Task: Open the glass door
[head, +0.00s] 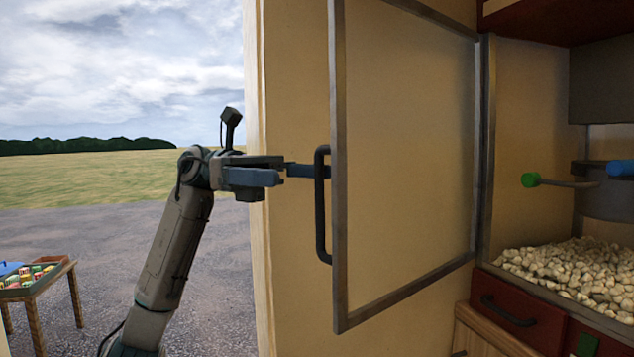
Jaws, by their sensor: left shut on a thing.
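The glass door (408,160) is a clear pane in a grey metal frame, hinged at its right side. It stands swung out from the cabinet opening, its free edge towards the left. A black bar handle (320,220) runs upright along that free edge. My left gripper (318,171) reaches in from the left and is shut on the upper part of the handle; the fingertips are partly hidden by the bar and the frame. My right gripper is not in view.
The cabinet holds a heap of popcorn (575,272), a green knob (530,180) on a rod and a blue knob (620,168). A red drawer (515,315) sits below. A cream wall (295,300) stands behind the door. A table with a tray (35,277) is far left.

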